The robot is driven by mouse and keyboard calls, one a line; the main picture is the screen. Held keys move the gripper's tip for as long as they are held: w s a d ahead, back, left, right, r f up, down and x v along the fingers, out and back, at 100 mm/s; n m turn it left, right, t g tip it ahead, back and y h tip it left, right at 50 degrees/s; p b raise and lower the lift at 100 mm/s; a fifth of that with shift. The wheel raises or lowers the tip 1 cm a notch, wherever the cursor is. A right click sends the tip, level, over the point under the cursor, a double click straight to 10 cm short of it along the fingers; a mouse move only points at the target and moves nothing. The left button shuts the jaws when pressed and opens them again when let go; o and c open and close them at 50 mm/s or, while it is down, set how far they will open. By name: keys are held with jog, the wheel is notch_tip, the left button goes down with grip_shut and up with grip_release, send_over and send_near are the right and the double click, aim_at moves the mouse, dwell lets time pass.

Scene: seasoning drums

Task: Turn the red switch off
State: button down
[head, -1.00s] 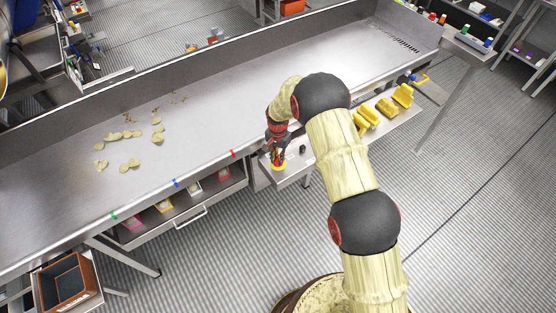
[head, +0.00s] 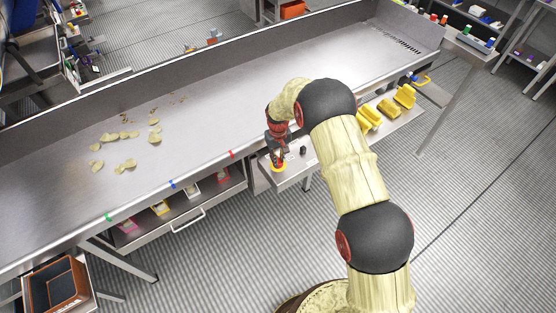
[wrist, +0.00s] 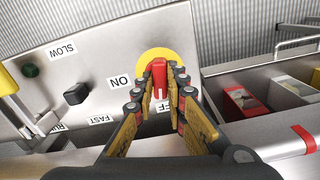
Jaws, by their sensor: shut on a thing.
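The red switch (wrist: 158,74) sits on a round yellow plate (wrist: 178,57) on the grey control panel (wrist: 100,45). My gripper (wrist: 164,88) is shut on it, with one finger on each side. The switch's handle lies upright in the wrist view, its white mark at the lower end near a label partly hidden by my fingers, of which "FF" shows. The "ON" label (wrist: 120,81) is to the left of the switch. In the head view my gripper (head: 277,158) is over the yellow plate on the panel beside the long table.
A black knob (wrist: 76,94) and a green button (wrist: 31,70) are left of the switch. An open drawer with packets (wrist: 245,103) is close on the right. Pale chips (head: 125,135) lie on the long metal table (head: 220,110). Yellow scoops (head: 388,106) rest on a shelf right of my arm.

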jog(key=shift+w+r+n, duration=0.1)
jog(key=shift+n, duration=1)
jog(key=c, duration=1.8)
grip_release()
notch_tip(320, 180, up, 12)
